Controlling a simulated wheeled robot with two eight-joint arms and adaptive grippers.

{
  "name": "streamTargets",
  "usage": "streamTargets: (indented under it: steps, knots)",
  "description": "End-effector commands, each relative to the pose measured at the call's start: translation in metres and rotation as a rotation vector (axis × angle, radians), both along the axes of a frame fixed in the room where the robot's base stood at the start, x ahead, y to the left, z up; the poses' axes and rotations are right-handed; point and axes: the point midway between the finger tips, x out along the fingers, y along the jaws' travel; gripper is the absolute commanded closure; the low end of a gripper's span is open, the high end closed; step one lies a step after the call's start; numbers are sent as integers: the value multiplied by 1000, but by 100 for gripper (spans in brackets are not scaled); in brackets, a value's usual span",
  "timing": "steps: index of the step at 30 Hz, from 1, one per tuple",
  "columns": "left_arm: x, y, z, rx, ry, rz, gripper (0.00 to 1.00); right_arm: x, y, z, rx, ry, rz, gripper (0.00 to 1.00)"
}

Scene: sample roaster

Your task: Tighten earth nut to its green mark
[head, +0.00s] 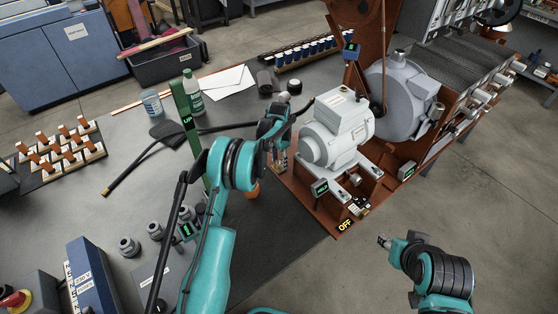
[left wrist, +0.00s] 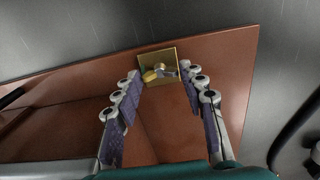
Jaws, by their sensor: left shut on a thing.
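In the left wrist view a small square brass plate (left wrist: 158,62) sits on the red-brown panel. On it is the earth nut (left wrist: 159,73), a small yellow and silver piece between my fingertips. In the head view my left gripper (head: 279,160) reaches down at the left edge of the red-brown base, left of the grey motor; the nut is hidden there.
The grey motor (head: 338,128) stands close right of my left gripper. Grey cylinders (head: 129,246) stand at the front left. The floor around my right arm is clear.

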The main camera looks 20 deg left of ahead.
Motion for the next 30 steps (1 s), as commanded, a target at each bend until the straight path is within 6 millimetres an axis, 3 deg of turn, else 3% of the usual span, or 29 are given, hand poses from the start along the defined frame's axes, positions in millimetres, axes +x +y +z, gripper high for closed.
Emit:
streamTargets:
  steps: [5, 6, 8, 9, 20, 23, 30]
  knots:
    - [0, 0, -1, 0, 1, 1, 88, 0, 0, 0, 0, 0, 0, 60]
    - [0, 0, -1, 0, 1, 1, 56, 0, 0, 0, 0, 0, 0, 60]
    - [0, 0, -1, 0, 1, 1, 41, 0, 0, 0, 0, 0, 0, 60]
    - [0, 0, -1, 0, 1, 1, 38, 0, 0, 0, 0, 0, 0, 60]
    - [0, 0, 6, 0, 0, 1, 38, 0, 0, 0, 0, 0, 0, 60]
    - [0, 0, 19, 0, 0, 1, 38, 0, 0, 0, 0, 0, 0, 60]
    - [0, 0, 72, 0, 0, 1, 38, 0, 0, 0, 0, 0, 0, 60]
